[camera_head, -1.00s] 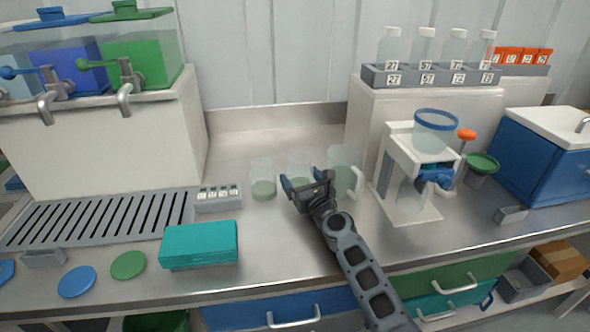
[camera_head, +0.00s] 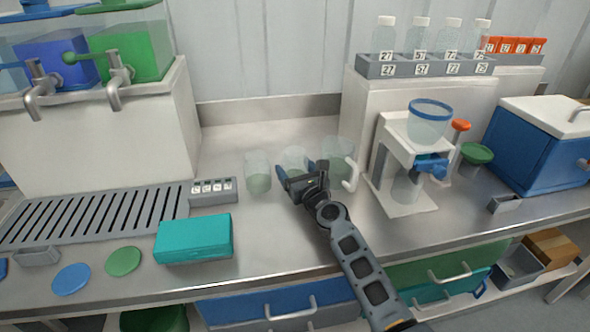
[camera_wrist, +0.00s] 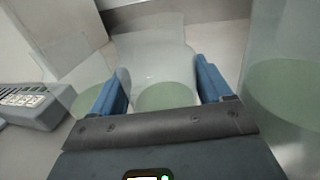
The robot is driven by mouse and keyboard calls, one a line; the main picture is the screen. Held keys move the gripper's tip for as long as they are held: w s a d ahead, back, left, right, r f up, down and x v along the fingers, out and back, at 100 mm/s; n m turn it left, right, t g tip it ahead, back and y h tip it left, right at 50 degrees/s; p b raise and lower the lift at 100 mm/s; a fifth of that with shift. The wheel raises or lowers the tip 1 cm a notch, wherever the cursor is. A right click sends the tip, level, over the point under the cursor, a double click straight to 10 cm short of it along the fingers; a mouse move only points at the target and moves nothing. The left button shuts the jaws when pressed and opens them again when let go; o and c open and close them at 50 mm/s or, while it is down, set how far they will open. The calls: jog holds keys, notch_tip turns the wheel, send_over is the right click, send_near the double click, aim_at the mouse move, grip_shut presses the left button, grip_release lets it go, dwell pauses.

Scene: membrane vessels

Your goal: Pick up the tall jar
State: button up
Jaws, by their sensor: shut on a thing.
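A clear jar with a pale green base, which I take as the tall jar (camera_head: 293,156), stands between two other clear vessels on the steel counter. My gripper (camera_head: 301,173) reaches it from the front, and its blue fingers are shut on the jar's two sides. In the wrist view the jar (camera_wrist: 160,60) lies between the fingers (camera_wrist: 160,85), its green disc low between them. The gripper hides the jar's lower part in the head view. I cannot tell whether its base is clear of the counter.
A shorter clear vessel (camera_head: 258,174) stands close on the left, and a clear jug with a white handle (camera_head: 337,158) close on the right. A teal box (camera_head: 194,239) lies front left. A white stand with a funnel vessel (camera_head: 408,165) is farther right. Counter behind is free.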

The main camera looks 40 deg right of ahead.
aim_at(295, 152)
jog(key=shift+r+p, duration=2.2)
jog(key=shift+r, duration=0.5)
jog(key=shift+a+r+b, duration=0.1)
jog(key=shift+r+b, duration=0.4)
jog(key=shift+r, duration=0.55)
notch_tip(295, 152, up, 11)
jog(key=shift+f, duration=0.2)
jog(key=shift+f, duration=0.1)
